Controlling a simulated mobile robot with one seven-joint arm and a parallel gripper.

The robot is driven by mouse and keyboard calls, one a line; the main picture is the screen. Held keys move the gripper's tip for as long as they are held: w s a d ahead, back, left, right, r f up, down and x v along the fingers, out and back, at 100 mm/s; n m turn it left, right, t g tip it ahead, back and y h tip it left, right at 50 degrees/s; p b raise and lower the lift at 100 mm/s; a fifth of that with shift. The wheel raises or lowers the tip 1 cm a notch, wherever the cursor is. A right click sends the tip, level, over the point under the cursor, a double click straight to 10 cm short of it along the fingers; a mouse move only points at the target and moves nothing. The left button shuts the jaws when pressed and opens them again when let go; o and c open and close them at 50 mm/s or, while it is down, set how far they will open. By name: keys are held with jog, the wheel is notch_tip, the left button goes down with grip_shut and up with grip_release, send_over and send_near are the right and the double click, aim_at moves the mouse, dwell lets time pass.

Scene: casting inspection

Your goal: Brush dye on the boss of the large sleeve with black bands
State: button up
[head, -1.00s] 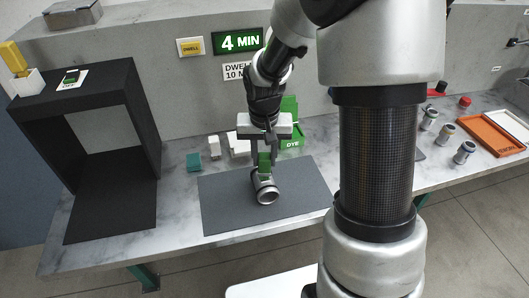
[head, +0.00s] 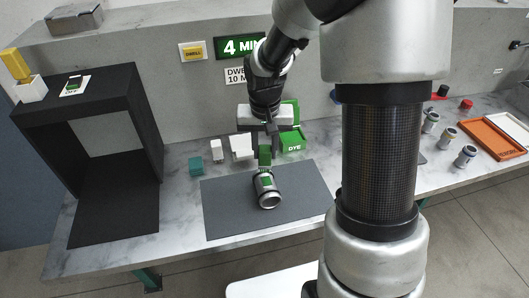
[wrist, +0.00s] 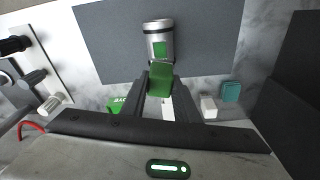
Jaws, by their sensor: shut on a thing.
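A large silver sleeve (head: 268,198) with dark bands lies on its side on the grey mat (head: 225,210). In the wrist view the sleeve (wrist: 158,26) shows a bright green patch (wrist: 159,49) on its upper side, where the boss appears to be; the boss's shape is hard to tell. My gripper (wrist: 160,74) is shut on a green brush (wrist: 162,84), whose broad green face points toward the sleeve. In the head view the brush (head: 264,154) is just behind the sleeve and seems apart from it. The green dye box (head: 293,144) stands behind the mat.
Teal (head: 195,164) and white (head: 216,150) blocks stand behind the mat at left. A black booth (head: 145,120) fills the left end. A yellow dwell button (head: 193,51) and a "4 MIN" display (head: 240,46) are on the wall. Smaller sleeves (head: 448,137) and an orange tray (head: 490,135) are right.

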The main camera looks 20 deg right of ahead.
jog(key=shift+w+r+p, duration=0.1)
jog(key=shift+r+p, duration=1.5)
jog(key=shift+r, duration=0.85)
jog(key=p, duration=0.2)
jog(key=shift+r+p, duration=0.3)
jog(key=shift+p, duration=0.65)
